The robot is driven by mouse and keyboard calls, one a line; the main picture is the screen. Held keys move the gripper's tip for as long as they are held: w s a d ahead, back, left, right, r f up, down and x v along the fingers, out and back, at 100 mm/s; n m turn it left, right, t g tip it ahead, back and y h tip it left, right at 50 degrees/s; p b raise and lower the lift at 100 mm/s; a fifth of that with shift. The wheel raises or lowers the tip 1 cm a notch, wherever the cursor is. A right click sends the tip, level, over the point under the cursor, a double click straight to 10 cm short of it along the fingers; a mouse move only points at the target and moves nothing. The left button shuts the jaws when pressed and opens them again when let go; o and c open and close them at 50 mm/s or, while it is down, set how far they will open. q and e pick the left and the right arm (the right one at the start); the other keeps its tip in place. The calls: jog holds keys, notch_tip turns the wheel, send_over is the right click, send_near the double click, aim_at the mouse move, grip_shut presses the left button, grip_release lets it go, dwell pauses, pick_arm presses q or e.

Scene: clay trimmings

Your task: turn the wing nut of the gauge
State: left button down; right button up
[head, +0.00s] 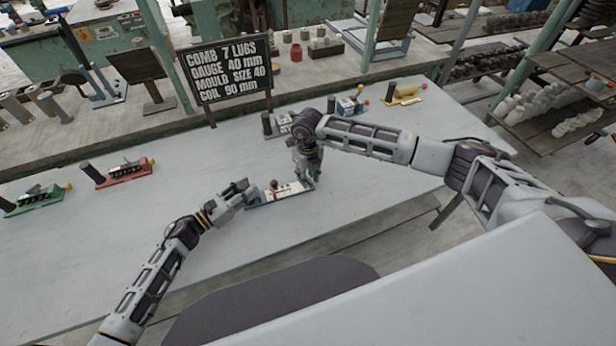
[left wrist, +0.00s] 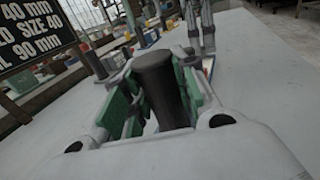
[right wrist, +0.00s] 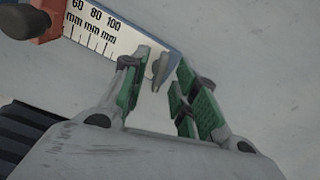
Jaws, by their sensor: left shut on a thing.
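The gauge (head: 288,190) lies on the table in front of me, a blue base with a white scale. In the right wrist view its scale (right wrist: 98,30) reads 60, 80 and 100 mm. A grey wing nut (right wrist: 161,68) sits near the scale's end. My right gripper (head: 309,178) is over that end, fingers apart on either side of the wing nut (right wrist: 168,82); contact cannot be told. My left gripper (head: 240,192) is shut on the gauge's dark upright handle (left wrist: 160,85) at the other end. A red block (right wrist: 58,12) sits on the gauge.
Green (head: 38,198) and red (head: 120,174) devices stand to the left; blue (head: 350,106) and yellow (head: 403,93) ones stand at the back. A black sign (head: 228,70) reads gauge 40 mm. The pale table (head: 130,225) is clear around the gauge.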

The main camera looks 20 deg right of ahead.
aim_at(308, 179)
notch_tip(308, 179, up, 12)
jog(key=shift+f, duration=0.2)
dwell(0.4)
pick_arm(q)
jog(key=c, duration=1.1)
grip_release()
jog(key=shift+o, duration=0.2)
jog(key=shift+s+a, duration=0.1)
jog(key=shift+a, duration=0.05)
jog(key=shift+v, duration=5.85)
jog(key=shift+a, duration=0.15)
pick_arm(e)
jog(key=shift+a+f, duration=0.1)
